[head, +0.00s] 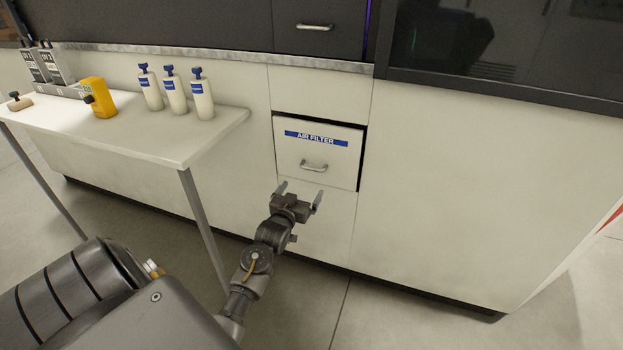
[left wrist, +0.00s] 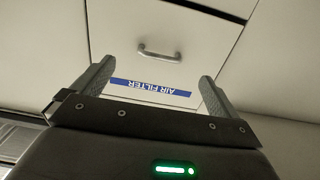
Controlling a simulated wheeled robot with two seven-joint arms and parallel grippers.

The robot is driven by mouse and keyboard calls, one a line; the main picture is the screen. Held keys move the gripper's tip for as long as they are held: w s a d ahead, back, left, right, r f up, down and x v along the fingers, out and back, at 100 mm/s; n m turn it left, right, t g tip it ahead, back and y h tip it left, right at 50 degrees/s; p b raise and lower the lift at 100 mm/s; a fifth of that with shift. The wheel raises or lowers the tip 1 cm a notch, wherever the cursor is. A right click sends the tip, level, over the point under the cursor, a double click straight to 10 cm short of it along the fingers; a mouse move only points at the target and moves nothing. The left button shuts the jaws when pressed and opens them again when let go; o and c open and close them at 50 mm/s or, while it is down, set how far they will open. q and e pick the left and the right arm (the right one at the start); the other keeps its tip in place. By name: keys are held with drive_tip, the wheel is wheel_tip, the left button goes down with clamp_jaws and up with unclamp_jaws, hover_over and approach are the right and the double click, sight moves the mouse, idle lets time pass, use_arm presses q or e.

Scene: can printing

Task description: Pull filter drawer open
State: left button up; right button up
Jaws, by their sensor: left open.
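The filter drawer (head: 318,152) is a white front with a blue "AIR FILTER" label (head: 316,138) and a metal bar handle (head: 314,166). It is set in the white cabinet, with a dark gap along its top and right edges. My left gripper (head: 298,190) is open and empty, just below and in front of the drawer. In the left wrist view the drawer appears upside down, with the handle (left wrist: 159,52) beyond and between the open fingertips (left wrist: 158,72), apart from them. My right gripper is not in view.
A white side table (head: 150,140) stands left of the drawer, holding several white bottles with blue caps (head: 172,90) and a yellow container (head: 98,97). A dark upper drawer (head: 318,30) is above. The floor right of my left arm is clear.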

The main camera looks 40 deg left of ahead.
sight(312, 169)
use_arm(q)
drive_tip(key=x, duration=0.3)
drive_tip(key=r+b+x, duration=0.1)
drive_tip(key=x, duration=0.6)
drive_tip(key=shift+w+a+r, duration=0.3)
drive_tip(key=shift+a, duration=0.05)
drive_tip(key=shift+w, duration=0.1)
drive_tip(key=c, duration=1.2)
drive_tip(key=shift+d, duration=0.1)
drive_tip(key=shift+c, duration=0.2)
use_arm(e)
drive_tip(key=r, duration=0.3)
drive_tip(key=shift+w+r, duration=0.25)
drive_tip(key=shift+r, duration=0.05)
